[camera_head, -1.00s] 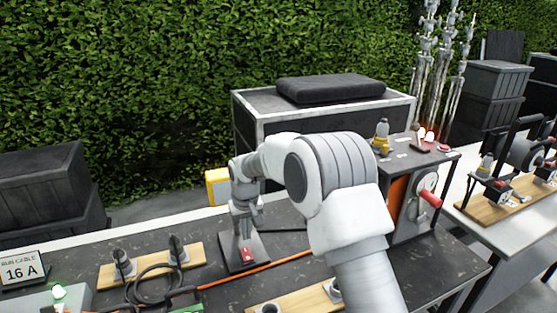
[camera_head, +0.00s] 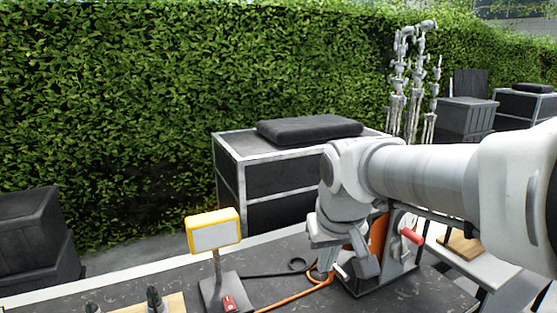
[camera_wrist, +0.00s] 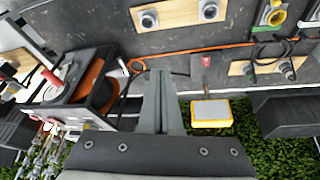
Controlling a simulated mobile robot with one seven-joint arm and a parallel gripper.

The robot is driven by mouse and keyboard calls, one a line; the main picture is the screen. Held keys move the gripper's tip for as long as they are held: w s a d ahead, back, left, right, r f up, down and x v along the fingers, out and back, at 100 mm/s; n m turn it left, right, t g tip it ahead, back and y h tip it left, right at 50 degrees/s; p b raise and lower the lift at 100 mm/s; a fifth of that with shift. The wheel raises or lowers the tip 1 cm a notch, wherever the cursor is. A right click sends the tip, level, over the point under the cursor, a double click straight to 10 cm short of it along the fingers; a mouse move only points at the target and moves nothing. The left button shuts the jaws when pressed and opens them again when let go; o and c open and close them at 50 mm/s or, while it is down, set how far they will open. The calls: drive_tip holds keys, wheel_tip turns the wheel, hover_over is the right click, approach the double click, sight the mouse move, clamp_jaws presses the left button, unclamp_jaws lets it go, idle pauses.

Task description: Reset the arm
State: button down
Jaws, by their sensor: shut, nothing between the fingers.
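My gripper (camera_head: 341,268) hangs from my arm above the dark table, in front of the grey box with the red handle. In the wrist view my gripper (camera_wrist: 160,73) shows its two grey fingers pressed together, with nothing visible between them. The fingertips look clear of the tabletop objects, though the exact height is hard to tell. My arm reaches in from the right in the head view and hides much of the grey box.
A yellow-framed panel (camera_head: 213,231) stands on a post, with a red switch (camera_head: 229,303) on its base. An orange cable (camera_head: 300,294) lies near my gripper. The red handle (camera_head: 413,236) sticks out at the right. A large black case (camera_head: 280,170) stands behind the table.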

drive_tip(key=s+d+m, duration=0.1)
drive_tip(key=s+d, duration=0.2)
drive_tip(key=s, duration=0.4)
drive_tip(key=s+d+f+t, duration=0.1)
drive_tip(key=s+d, duration=0.1)
drive_tip(key=s, duration=0.5)
drive_tip(key=shift+d+f+m, duration=0.15)
drive_tip(key=shift+d+m, duration=0.25)
